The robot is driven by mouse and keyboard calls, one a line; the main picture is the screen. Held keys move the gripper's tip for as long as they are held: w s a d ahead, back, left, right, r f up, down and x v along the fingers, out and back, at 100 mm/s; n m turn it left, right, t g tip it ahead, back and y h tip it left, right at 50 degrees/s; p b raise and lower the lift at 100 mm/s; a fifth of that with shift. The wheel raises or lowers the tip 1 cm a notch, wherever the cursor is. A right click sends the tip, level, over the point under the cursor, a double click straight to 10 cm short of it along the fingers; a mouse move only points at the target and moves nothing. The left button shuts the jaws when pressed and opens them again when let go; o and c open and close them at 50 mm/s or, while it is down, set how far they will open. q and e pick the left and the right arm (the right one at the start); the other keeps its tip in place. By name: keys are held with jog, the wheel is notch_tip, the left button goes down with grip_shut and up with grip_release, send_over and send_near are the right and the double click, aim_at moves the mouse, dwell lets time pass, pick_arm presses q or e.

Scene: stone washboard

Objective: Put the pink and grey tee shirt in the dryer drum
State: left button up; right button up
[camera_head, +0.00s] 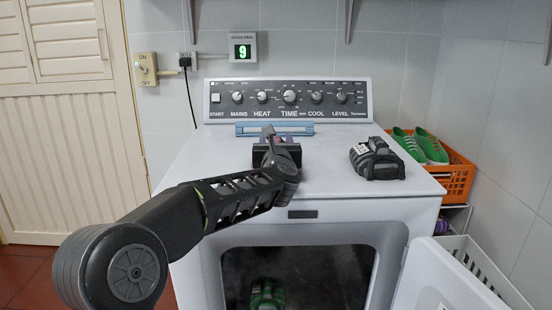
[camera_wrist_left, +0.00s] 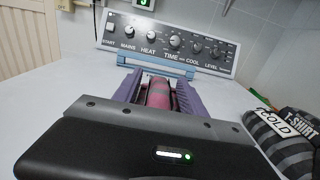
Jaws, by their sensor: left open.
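My left gripper (camera_head: 276,150) is over the middle of the dryer top, with its arm reaching in from the lower left. In the left wrist view its two purple fingers (camera_wrist_left: 158,98) are open, one on each side of a rolled pink bundle (camera_wrist_left: 158,94). The bundle looks like the pink and grey tee shirt, mostly hidden by the gripper; I cannot tell if the fingers touch it. The dryer drum opening (camera_head: 325,270) is below the front edge, its door (camera_head: 430,280) swung open to the right. My right gripper is not in view.
A dark grey and black rolled tee shirt (camera_head: 377,160) lies on the dryer top at right, labelled in the wrist view (camera_wrist_left: 285,135). A green item (camera_head: 267,293) is inside the drum. A blue bar (camera_head: 275,128) lies before the control panel. An orange basket (camera_head: 455,180) holds green shoes.

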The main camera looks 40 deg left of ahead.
pick_arm(q)
jog(key=shift+c, duration=0.4)
grip_shut()
jog(key=shift+r, duration=0.1)
dwell(0.3)
